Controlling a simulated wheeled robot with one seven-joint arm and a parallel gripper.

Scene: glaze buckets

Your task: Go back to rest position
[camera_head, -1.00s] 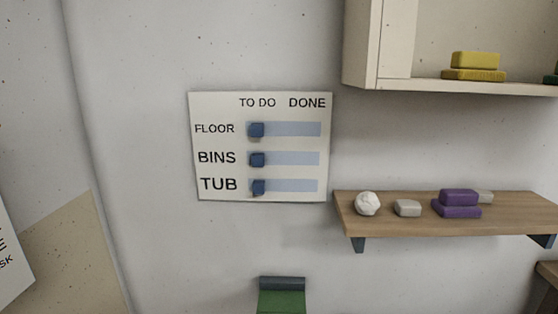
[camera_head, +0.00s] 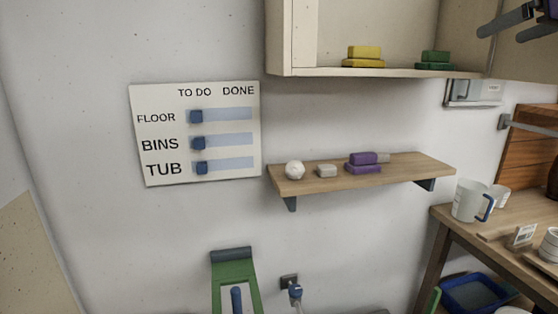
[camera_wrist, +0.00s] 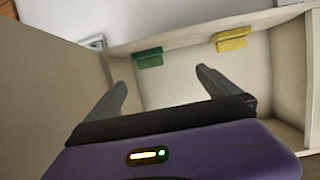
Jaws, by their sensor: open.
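My gripper (camera_wrist: 162,78) shows in the wrist view with its two dark fingers spread apart and nothing between them. It faces the open wall cabinet (camera_wrist: 180,92), which holds a green block pair (camera_wrist: 148,58) and a yellow block pair (camera_wrist: 232,39). In the head view, dark parts of my gripper (camera_head: 518,22) show at the top right corner, in front of the cabinet's right side. The same yellow blocks (camera_head: 364,57) and green blocks (camera_head: 435,61) sit on the cabinet floor.
A board (camera_head: 160,98) with three sliders hangs left. A bench with a white jug (camera_head: 470,201) stands right.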

